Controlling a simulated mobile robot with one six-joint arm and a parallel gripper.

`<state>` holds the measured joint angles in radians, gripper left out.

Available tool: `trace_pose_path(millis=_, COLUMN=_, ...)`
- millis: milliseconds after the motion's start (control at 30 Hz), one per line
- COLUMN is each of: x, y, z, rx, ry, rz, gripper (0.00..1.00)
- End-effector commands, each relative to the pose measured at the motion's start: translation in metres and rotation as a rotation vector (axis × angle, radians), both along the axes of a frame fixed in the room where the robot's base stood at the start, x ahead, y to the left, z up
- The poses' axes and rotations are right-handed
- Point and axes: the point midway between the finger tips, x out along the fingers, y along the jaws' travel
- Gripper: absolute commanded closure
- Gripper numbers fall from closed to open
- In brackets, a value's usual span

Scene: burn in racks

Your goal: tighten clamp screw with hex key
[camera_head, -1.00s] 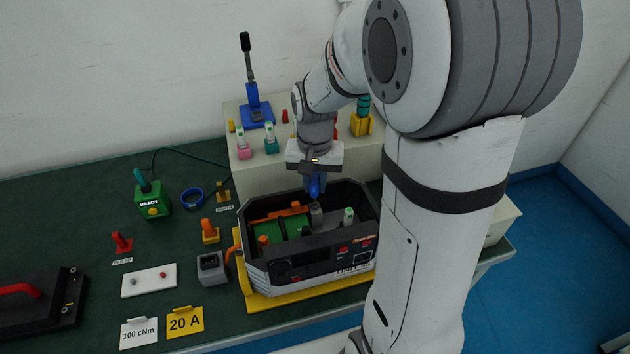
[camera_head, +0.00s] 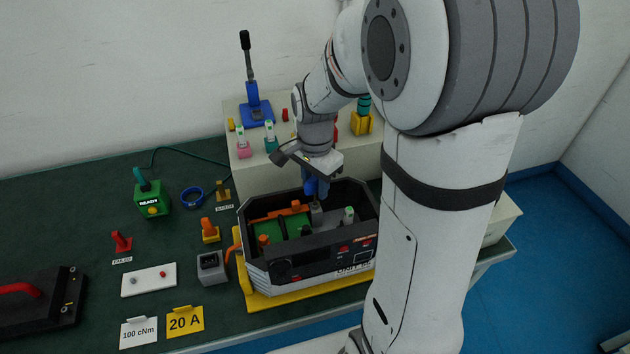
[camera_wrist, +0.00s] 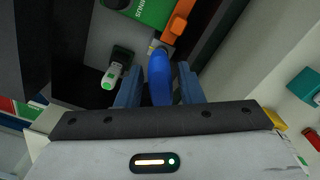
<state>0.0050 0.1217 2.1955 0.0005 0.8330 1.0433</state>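My gripper (camera_head: 316,184) points down over the open black test unit (camera_head: 322,262). The key's far end points at a small grey block (camera_head: 316,212) inside the unit, likely the clamp with the screw. The screw head and key tip are hidden or too small to tell. A green block (camera_head: 275,231) marked "MINUS" in the wrist view (camera_wrist: 152,8) and an orange piece (camera_wrist: 179,20) lie beside it.
A white, green-tipped lever (camera_head: 348,216) stands right of the clamp. The unit's walls surround the key closely. A pale raised block (camera_head: 240,168) with a blue lever press (camera_head: 256,108) stands behind. A green "READY" box (camera_head: 151,196) is on the bench at left.

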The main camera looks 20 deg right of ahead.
Motion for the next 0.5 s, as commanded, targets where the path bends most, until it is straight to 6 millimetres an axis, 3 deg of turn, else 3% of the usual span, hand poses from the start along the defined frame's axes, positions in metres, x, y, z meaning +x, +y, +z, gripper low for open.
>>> trace_pose_path(millis=267, x=0.001, y=0.0, z=0.005, rx=0.0, ry=-0.006, rz=0.001, gripper=0.66)
trace_pose_path(millis=500, x=0.002, y=0.0, z=0.023, rx=-0.001, ry=-0.009, rz=0.001, gripper=0.66)
